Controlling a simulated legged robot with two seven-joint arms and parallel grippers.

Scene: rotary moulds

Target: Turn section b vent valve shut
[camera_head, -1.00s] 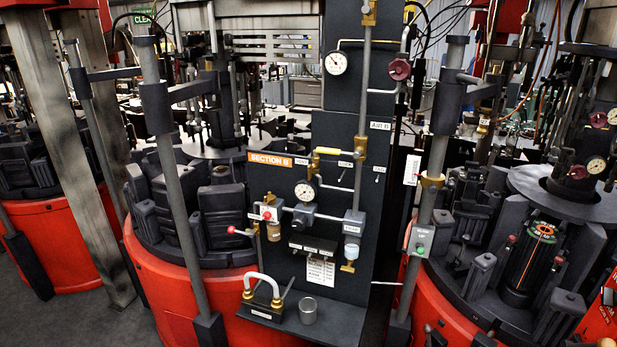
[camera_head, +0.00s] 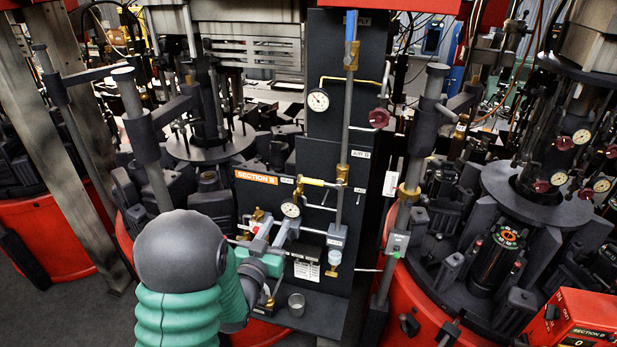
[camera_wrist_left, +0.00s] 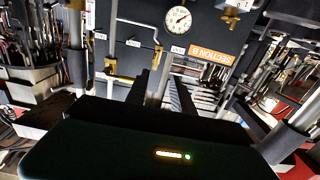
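The Section B panel (camera_head: 323,150) stands dark and upright at the middle of the head view, with an orange label. A yellow-handled valve (camera_head: 313,181) lies level on its piping, below the upper gauge. I cannot read which label says vent. My left gripper (camera_head: 275,234) is in front of the panel's lower left, below the yellow handle and beside the lower gauge (camera_head: 290,209). Its fingers look apart and empty. It hides the red-knobbed lever area. In the left wrist view the gauge (camera_wrist_left: 177,19) and a brass valve (camera_wrist_left: 118,67) show ahead. My right gripper is out of view.
A metal cup (camera_head: 296,304) stands on the panel's low shelf. Grey posts flank the panel, with a dark red round knob (camera_head: 378,117) at its upper right. A red Section B box (camera_head: 575,322) is at the lower right.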

